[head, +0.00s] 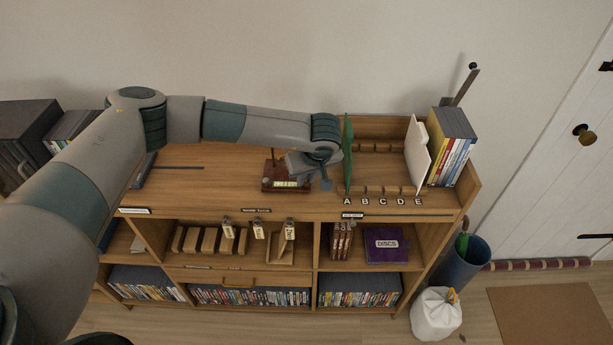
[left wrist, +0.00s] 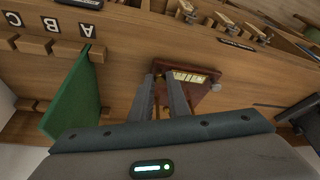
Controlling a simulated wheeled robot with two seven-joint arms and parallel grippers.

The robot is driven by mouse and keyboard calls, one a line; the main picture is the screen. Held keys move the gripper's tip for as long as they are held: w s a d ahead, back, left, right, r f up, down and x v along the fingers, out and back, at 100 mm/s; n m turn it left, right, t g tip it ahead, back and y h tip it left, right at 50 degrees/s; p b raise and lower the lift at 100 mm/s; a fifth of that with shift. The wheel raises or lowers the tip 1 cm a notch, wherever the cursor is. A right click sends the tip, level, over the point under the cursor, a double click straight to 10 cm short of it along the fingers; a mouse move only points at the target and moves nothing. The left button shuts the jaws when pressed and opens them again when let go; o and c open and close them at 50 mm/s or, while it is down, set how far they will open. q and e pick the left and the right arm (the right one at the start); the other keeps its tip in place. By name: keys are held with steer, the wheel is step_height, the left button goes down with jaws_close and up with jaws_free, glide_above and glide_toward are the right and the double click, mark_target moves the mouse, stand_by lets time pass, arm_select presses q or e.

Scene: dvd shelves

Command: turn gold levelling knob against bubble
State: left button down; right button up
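The levelling device is a dark red wooden base (head: 270,184) with a pale yellow-green bubble vial (head: 286,184), on the shelf top left of a green upright divider (head: 347,150). In the left wrist view the base (left wrist: 200,95) and vial (left wrist: 190,77) lie just beyond my fingertips. My left gripper (head: 322,184) reaches down at the right end of the base. In the left wrist view its two fingers (left wrist: 161,77) stand a narrow gap apart at the base's edge. A small gold spot shows between the tips; whether they grip the knob is unclear. The bubble is too small to read.
Lettered wooden blocks (head: 383,190) line the front edge right of the divider. A white panel (head: 416,150) and upright cases (head: 452,147) stand at the right end. The shelf top left of the device is mostly clear. Below are compartments with discs and a purple box (head: 386,245).

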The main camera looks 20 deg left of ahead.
steer(key=shift+f, duration=0.15)
